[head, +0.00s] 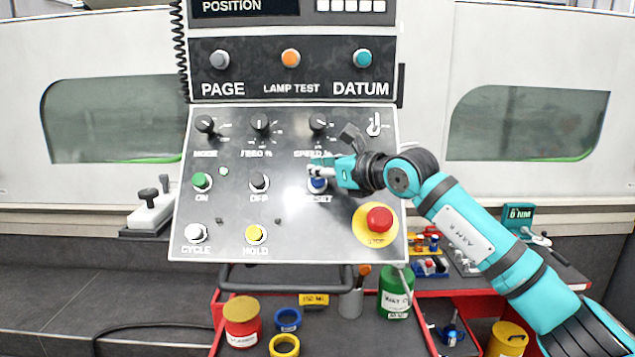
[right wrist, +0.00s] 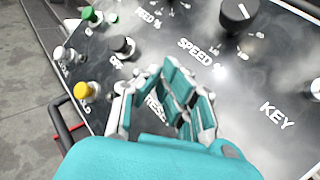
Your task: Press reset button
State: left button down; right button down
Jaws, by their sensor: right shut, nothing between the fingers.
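The reset button (head: 317,185) is a blue button on the light lower panel (head: 290,225), above the label RESET. My right gripper (head: 316,171) is shut and empty, with its fingertips at the upper edge of the button and partly covering it. I cannot tell from the head view whether they touch. In the right wrist view the shut fingers (right wrist: 160,85) point at the panel beside the RESET label, and the button is hidden behind them. My left gripper is not in view.
A red stop button (head: 379,219) on a yellow disc sits below right of reset. The black OFF button (head: 259,182) is to its left, and the speed knob (head: 318,122) above. A red cart (head: 222,325) with cans stands below the panel.

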jog(key=s+r+b, duration=0.2)
jog(key=s, duration=0.1)
jog(key=shift+s+r, duration=0.3)
jog(key=shift+r, duration=0.1)
dwell(0.4)
